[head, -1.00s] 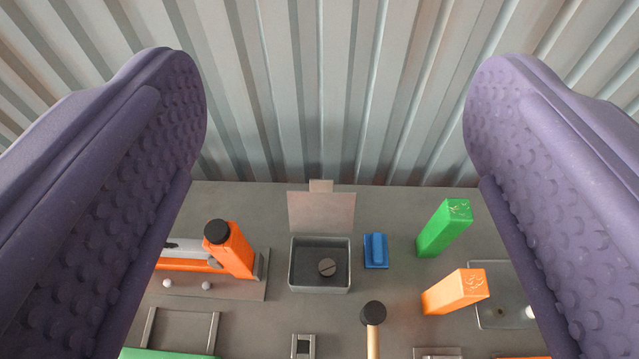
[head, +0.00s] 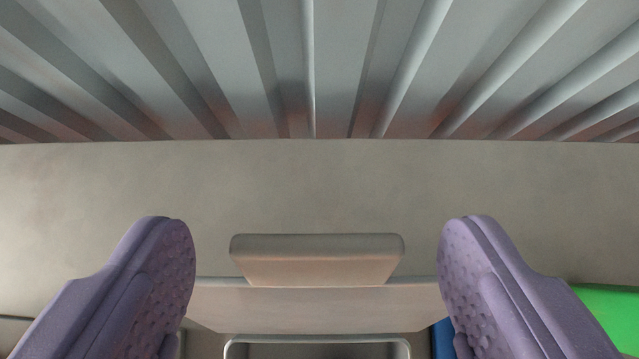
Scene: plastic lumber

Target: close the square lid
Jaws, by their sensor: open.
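The square lid (head: 318,308) stands raised behind its box in the lower middle of the view, with its tab (head: 318,262) pointing up and toward the back. The grey box (head: 318,346) shows only its rear rim and part of its inside at the bottom edge; the rest is out of view. My gripper (head: 318,265) is open and empty. Its two purple, bumpy fingers stand left and right of the tab, with a clear gap on each side. I cannot tell whether the fingertips are level with the tab in depth.
A green block (head: 608,310) lies at the right edge, partly behind the right finger. A bit of a blue object (head: 443,338) shows beside that finger. Behind the lid the flat surface (head: 318,190) is bare up to a corrugated metal wall (head: 330,70).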

